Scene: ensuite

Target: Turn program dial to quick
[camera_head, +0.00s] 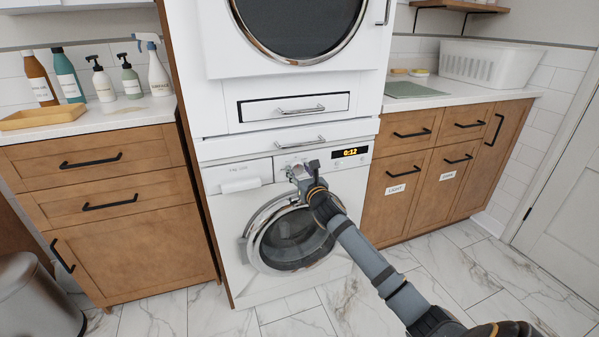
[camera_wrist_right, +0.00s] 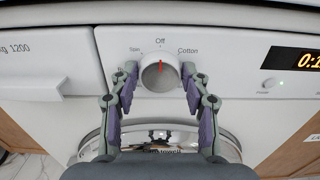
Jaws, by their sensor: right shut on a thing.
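The washing machine (camera_head: 235,262) is the lower white unit of the stack, with its round door closed. Its program dial (camera_wrist_right: 160,73) is a round silver-white knob with a red mark pointing straight up at "Off". "Spin" reads to the left and "Cotton" to the right; I see no "Quick" label, and the lower side of the dial is hidden. My right gripper (camera_wrist_right: 159,80) is shut on the dial, one finger at each side. In the head view my right gripper (camera_head: 307,172) covers most of the dial. My left gripper is not in view.
The lit display (camera_head: 350,153) right of the dial reads 0:12. A small button (camera_wrist_right: 268,84) sits beside the dial. The detergent drawer (camera_head: 240,185) is to the left. Wooden cabinets (camera_head: 110,165) flank the machine. The marble floor in front is clear; a bin (camera_head: 38,300) stands lower left.

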